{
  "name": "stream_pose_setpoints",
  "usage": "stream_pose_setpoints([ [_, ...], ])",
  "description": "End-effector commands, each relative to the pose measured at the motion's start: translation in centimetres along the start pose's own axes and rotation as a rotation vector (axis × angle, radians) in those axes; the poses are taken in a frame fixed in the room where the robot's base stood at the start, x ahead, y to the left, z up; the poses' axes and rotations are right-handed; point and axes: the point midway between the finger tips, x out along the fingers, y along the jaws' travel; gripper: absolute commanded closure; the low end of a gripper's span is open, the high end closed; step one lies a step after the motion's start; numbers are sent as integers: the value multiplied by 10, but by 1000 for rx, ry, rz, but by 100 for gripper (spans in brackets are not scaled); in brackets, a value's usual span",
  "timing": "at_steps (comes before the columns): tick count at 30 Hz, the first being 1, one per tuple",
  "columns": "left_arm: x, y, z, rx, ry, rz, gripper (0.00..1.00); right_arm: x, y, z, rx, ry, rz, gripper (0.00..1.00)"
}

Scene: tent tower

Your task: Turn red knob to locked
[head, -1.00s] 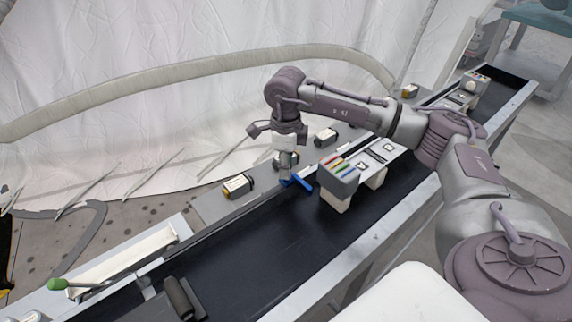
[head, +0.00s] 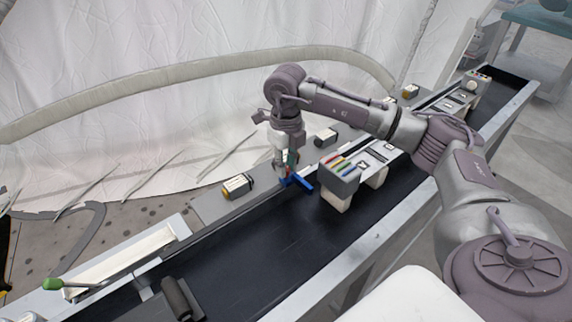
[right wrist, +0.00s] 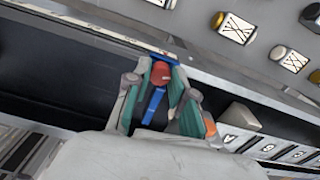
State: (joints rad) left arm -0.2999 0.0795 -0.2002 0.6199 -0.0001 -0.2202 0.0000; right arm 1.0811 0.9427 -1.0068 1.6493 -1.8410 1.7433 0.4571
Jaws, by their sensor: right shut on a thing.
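The red knob (right wrist: 160,74) shows between the teal finger pads in the right wrist view. A blue bar (right wrist: 154,104) runs from it toward the palm, and a blue part lies behind it at the rail. In the head view the blue part (head: 301,182) sticks out over the belt's far edge. My right gripper (head: 287,178) points down there, and it also shows in the right wrist view (right wrist: 162,78), shut on the red knob. The knob's lock marking cannot be read. My left gripper is not in view.
A green-tipped lever (head: 53,284) is at lower left.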

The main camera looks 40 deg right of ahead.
Motion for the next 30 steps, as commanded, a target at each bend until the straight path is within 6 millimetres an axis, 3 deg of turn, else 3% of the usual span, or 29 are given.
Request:
stream_pose_setpoints([
  [9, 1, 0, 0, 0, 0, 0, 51, -1, -1, 1, 126, -4, -1, 100],
  [25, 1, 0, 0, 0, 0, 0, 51, -2, -1, 1, 150, -5, -1, 100],
  [26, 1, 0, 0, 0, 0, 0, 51, -2, -1, 1, 150, -5, -1, 73],
  [30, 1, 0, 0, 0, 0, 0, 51, -2, -1, 1, 149, -4, -1, 51],
])
